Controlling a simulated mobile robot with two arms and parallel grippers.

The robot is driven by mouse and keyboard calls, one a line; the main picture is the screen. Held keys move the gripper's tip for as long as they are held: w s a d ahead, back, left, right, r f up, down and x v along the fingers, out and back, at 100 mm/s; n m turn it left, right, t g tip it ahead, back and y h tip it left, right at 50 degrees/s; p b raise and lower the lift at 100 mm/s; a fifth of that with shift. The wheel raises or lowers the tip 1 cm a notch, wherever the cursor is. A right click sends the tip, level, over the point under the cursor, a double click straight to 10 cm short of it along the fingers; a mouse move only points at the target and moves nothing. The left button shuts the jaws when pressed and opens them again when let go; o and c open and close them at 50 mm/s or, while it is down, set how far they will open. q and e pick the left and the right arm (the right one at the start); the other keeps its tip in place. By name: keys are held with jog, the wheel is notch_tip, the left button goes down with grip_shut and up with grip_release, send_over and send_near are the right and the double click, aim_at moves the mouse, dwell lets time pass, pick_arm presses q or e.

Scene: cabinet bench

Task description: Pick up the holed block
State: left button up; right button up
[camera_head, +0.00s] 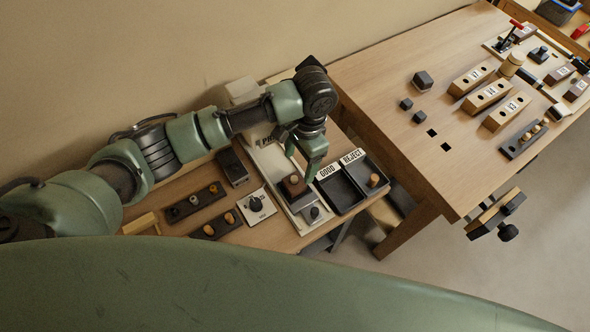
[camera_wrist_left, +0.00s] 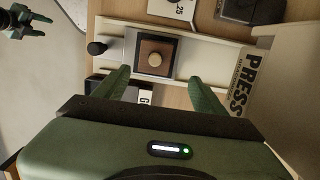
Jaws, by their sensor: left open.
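A brown block (camera_head: 294,186) with a round, light-coloured centre sits on a dark square seat of the press. It also shows in the left wrist view (camera_wrist_left: 146,66). From above I cannot tell whether the round centre is a hole or something set in one. My left gripper (camera_head: 301,165) is open above the block. In the left wrist view its green fingers (camera_wrist_left: 158,78) stand apart on either side of the block's near edge, with nothing between them. My right gripper (camera_wrist_left: 40,25) shows small at the top left of that view, its fingers apart and empty.
The press base (camera_head: 270,160) carries a dark knob (camera_head: 314,212) in front of the block. The GOOD and REJECT tray (camera_head: 342,193) stands close on the right. A dial plate (camera_head: 257,206) and dark racks (camera_head: 195,201) lie left. Another table (camera_head: 390,75) holds labelled wooden blocks (camera_head: 486,96).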

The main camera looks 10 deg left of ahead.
aim_at(295, 177)
pick_arm(q)
jog(key=shift+s+a+f+p, duration=0.15)
jog(key=shift+s+f+p, duration=0.6)
jog(key=shift+s+f, duration=0.4)
notch_tip(295, 177, down, 3)
jog(key=shift+w+a+r+p, duration=0.1)
jog(key=shift+a+p, duration=0.05)
jog(key=shift+p, duration=0.15)
jog(key=shift+f, duration=0.6)
jog(key=c, duration=1.5)
pick_arm(e)
jog(key=s, duration=0.1)
jog(key=s+r, duration=0.2)
jog(key=shift+d+r, duration=0.15)
jog(key=shift+d, duration=0.1)
